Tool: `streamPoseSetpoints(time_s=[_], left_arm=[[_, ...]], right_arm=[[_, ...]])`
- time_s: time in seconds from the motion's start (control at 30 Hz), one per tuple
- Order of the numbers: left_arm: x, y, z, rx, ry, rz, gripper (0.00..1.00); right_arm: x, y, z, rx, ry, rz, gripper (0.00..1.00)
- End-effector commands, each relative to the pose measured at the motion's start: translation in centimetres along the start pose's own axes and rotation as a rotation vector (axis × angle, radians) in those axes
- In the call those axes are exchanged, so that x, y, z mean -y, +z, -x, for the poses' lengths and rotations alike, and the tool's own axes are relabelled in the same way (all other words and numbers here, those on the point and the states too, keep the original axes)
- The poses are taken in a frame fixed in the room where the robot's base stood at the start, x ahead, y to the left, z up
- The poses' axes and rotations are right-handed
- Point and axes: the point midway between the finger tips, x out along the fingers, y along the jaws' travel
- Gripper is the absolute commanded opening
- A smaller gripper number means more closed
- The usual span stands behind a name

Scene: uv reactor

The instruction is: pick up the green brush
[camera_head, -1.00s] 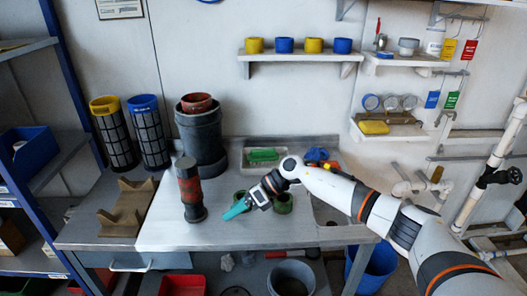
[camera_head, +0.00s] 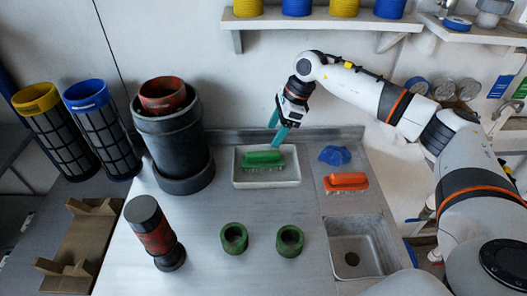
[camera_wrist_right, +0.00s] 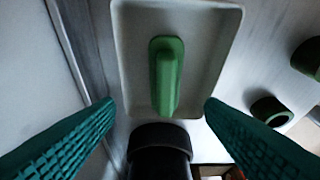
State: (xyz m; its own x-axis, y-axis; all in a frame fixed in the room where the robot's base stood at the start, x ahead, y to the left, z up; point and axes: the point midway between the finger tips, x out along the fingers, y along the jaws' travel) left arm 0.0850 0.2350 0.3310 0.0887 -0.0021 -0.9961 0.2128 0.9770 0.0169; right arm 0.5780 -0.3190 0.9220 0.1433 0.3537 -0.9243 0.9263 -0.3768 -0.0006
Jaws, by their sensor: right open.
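The green brush (camera_head: 264,160) lies in a shallow white tray (camera_head: 237,182) at the back of the metal bench. In the right wrist view the brush (camera_wrist_right: 166,75) lies lengthwise in the tray (camera_wrist_right: 215,30), beyond and between the two teal fingers. My right gripper (camera_head: 280,135) is above the back right part of the tray, fingers pointing down. It is open, empty and apart from the brush. My left gripper is in neither view.
Two green rings (camera_head: 290,240) stand in front. A large grey cylinder (camera_head: 175,140) stands close on the left. A shelf (camera_head: 330,22) is above.

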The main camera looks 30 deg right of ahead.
Motion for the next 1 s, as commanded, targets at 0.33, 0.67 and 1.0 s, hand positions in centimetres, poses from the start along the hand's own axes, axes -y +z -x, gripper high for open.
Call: streamPoseSetpoints(time_s=[0.33,0.67,1.0], left_arm=[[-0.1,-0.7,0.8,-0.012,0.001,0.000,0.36],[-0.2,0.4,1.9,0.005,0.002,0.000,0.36],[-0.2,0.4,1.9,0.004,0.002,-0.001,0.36]], right_arm=[[0.1,-0.1,-5.4,-0.001,-0.004,0.000,0.64],[0.6,-0.1,-9.0,0.001,-0.006,-0.001,0.64],[0.4,-0.1,-11.1,-0.003,-0.002,-0.001,0.64]])
